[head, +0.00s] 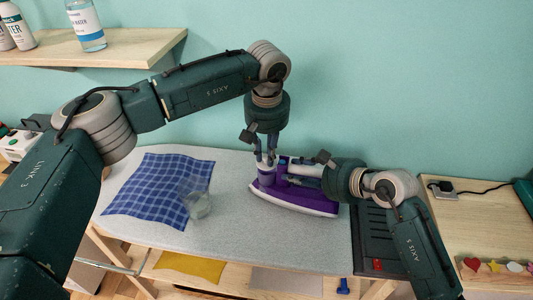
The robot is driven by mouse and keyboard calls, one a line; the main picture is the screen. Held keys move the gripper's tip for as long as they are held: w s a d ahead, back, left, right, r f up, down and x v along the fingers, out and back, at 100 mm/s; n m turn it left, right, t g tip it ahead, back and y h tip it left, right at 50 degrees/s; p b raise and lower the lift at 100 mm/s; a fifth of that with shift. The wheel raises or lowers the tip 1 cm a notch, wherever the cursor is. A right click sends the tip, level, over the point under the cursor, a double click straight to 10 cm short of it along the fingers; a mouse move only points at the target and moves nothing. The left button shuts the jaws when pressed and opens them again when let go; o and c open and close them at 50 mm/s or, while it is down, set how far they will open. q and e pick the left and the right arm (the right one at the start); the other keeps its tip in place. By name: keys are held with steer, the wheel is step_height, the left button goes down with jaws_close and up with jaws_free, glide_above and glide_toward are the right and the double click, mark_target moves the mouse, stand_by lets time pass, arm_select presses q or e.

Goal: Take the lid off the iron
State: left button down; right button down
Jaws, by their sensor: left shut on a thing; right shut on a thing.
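The purple iron (297,198) with a pale soleplate lies on the grey ironing board (245,245), right of its middle. My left gripper (266,163) reaches down from above and is shut at the left end of the iron, on a light purple part that looks like the lid (266,177). My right gripper (289,172) comes in from the right and is shut on the iron's upper part. The fingertips and the lid's exact edge are small and partly hidden by the grippers, so I cannot tell whether the lid is seated.
A blue checked cloth (150,190) and a clear cup (198,204) are on the board's left half. A dark rest (378,240) is at the board's right end. A shelf (130,48) with bottles hangs upper left. A wooden table (480,220) stands right.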

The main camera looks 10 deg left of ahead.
mark_target(266, 155)
arm_select(q)
steer(key=shift+r, duration=1.95)
arm_select(e)
steer(key=shift+s+f, duration=0.2)
steer(key=shift+f, duration=0.3)
steer(key=c, duration=1.2)
jaws_free()
steer(key=shift+o, duration=0.5)
steer(key=shift+w+r, duration=0.15)
steer(key=shift+r, duration=0.05)
steer(key=shift+r, duration=0.1)
